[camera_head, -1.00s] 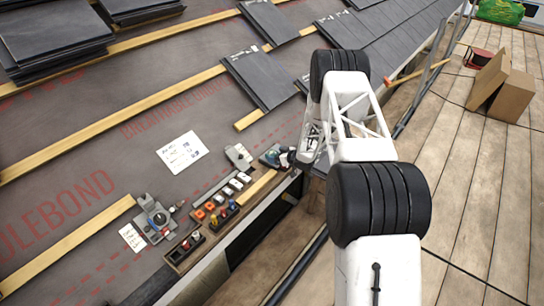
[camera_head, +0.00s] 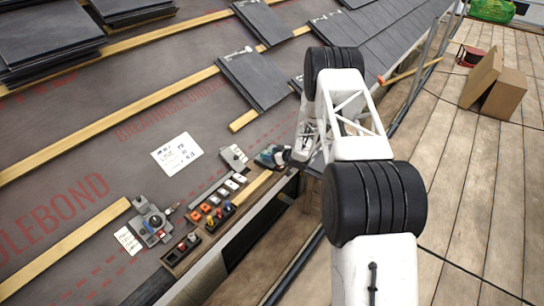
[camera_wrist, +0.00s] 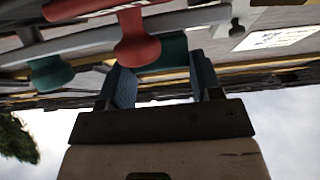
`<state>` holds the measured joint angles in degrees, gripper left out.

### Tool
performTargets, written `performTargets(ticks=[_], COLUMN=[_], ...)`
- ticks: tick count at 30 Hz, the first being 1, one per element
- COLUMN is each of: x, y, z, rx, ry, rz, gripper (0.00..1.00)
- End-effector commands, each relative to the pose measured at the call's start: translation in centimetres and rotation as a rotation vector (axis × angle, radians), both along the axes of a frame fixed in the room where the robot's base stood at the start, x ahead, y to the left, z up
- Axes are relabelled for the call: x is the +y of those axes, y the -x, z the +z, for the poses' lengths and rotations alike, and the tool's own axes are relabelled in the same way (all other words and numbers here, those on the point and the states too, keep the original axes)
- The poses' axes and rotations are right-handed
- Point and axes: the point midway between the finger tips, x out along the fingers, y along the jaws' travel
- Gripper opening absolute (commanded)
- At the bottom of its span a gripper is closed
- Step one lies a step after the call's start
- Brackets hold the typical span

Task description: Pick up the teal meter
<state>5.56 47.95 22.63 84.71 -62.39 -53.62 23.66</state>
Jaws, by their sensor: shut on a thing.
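In the wrist view, the teal meter (camera_wrist: 168,52) is a teal block between the two blue fingers of my gripper (camera_wrist: 163,80). The gripper is shut on it. A red knobbed handle (camera_wrist: 138,40) crosses in front of the teal block and hides part of it. In the head view, my gripper (camera_head: 282,157) is low at the roof's edge, past the far end of the tool rack. A small teal shape shows at its tip; the meter's details are too small to tell there.
A wooden rack (camera_head: 182,254) with orange, white and coloured-handled items lies beside the gripper. A grey device (camera_head: 233,157), a grey valve-like device (camera_head: 151,222) and paper sheets (camera_head: 177,154) lie on the membrane. Slate tiles (camera_head: 255,80) lie farther up. Cardboard boxes (camera_head: 508,96) stand on the deck.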

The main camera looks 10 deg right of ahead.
Motion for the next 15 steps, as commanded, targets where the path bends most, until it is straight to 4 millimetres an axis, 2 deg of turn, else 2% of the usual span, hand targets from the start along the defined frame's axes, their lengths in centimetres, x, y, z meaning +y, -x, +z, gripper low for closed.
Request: performTargets(ticks=[8,15], x=[0.0,-0.1], y=[0.0,4.2], z=[3.0,3.1], rx=[-0.002,0.001], ry=[0.001,-0.001], rz=[0.001,0.000], gripper=[0.29,0.29])
